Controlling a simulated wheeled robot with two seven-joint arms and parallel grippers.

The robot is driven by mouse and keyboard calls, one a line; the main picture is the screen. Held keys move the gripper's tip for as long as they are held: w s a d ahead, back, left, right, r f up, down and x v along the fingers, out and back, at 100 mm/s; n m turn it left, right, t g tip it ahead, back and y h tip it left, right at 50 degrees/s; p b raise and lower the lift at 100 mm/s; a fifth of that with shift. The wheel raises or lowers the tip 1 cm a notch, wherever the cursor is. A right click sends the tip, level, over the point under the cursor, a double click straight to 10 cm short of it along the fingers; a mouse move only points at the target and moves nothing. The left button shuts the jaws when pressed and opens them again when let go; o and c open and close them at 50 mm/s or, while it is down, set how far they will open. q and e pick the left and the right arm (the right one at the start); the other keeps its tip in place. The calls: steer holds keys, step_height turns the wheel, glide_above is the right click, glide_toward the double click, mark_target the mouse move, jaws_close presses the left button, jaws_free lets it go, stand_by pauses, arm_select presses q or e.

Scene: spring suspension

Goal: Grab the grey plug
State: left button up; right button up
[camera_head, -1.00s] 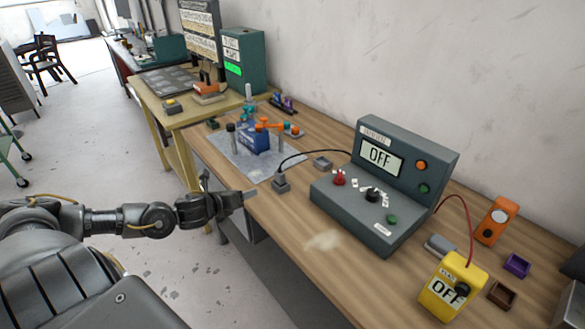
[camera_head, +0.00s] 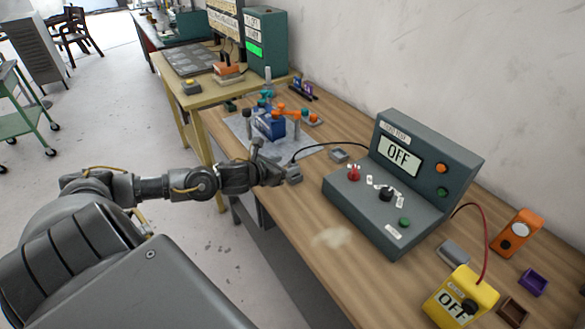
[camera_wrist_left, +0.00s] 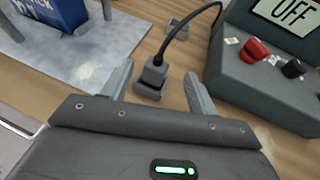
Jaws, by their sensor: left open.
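The grey plug (camera_head: 294,173) sits on the wooden bench, with a black cable running from its top to the grey console marked OFF (camera_head: 390,195). In the left wrist view the plug (camera_wrist_left: 152,78) stands on a small grey base between the two fingers. My left gripper (camera_head: 272,165) is open, and it also shows in the left wrist view (camera_wrist_left: 158,88) with a finger on each side of the plug. Both fingers appear apart from the plug, with a wider gap on the right. My right gripper is not in view.
A metal plate (camera_head: 240,126) with a blue block (camera_head: 268,126) and posts lies behind the plug. A small grey socket (camera_head: 339,155) sits to its right. A yellow meter (camera_head: 462,298) stands at front right. The bench's middle front is clear.

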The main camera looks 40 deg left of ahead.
mark_target(292, 162)
arm_select(q)
steer(key=shift+w, duration=0.15)
steer(key=p+x, duration=0.2)
steer(key=x, duration=0.2)
steer(key=shift+w+a, duration=0.2)
steer(key=shift+w, duration=0.05)
steer(key=shift+w+f, duration=0.15)
steer(key=shift+w, duration=0.05)
steer(key=shift+c, duration=0.2)
steer(key=c, duration=1)
